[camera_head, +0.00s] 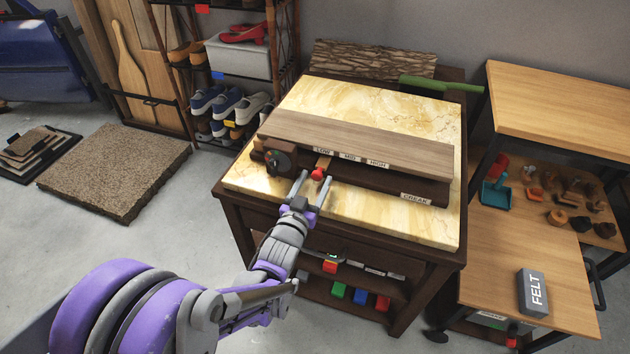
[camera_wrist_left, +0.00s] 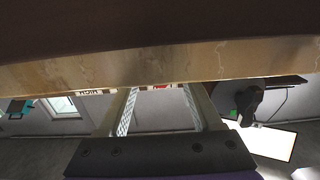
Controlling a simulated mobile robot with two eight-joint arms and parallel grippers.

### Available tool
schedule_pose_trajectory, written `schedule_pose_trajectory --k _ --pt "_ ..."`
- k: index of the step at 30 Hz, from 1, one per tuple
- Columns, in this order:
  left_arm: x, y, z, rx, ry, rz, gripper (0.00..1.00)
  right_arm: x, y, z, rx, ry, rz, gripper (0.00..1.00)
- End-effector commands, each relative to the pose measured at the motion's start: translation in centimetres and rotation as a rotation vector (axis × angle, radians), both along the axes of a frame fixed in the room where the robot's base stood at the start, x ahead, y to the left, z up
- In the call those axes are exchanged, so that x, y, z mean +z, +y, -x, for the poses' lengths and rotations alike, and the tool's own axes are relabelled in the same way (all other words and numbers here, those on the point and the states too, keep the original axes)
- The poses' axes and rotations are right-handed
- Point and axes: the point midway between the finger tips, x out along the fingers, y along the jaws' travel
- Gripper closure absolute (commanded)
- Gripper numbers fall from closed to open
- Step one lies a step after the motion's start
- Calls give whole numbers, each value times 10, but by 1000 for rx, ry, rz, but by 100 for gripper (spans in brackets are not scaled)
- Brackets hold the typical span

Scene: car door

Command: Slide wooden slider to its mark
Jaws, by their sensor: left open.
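A dark wooden box with a plank top (camera_head: 360,140) lies on a marble-topped table. A small wooden slider (camera_head: 323,162) with a red knob (camera_head: 318,174) sits at the LOW end. My left gripper (camera_head: 315,180) is open, with its fingertips on either side of the red knob; I cannot tell whether they touch it. In the left wrist view, the open fingers (camera_wrist_left: 160,110) reach toward a red patch, mostly hidden by the dark and marble-like surfaces above. My right gripper is not in view.
A round dark dial (camera_head: 277,160) is at the box's left end, close to my left gripper. The marble top (camera_head: 400,225) is bare in front of the box.

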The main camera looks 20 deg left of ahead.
Motion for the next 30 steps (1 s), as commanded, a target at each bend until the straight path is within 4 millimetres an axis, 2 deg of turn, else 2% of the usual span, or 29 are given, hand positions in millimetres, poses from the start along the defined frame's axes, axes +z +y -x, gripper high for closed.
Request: schedule_pose_trajectory --k 3,11,22,30 --pt "0 0 -6 0 0 0 34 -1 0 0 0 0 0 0" --pt "0 0 -7 0 0 0 34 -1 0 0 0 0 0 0" --pt "0 0 -6 0 0 0 100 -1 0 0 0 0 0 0" --pt "0 0 -6 0 0 0 100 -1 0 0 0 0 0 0"
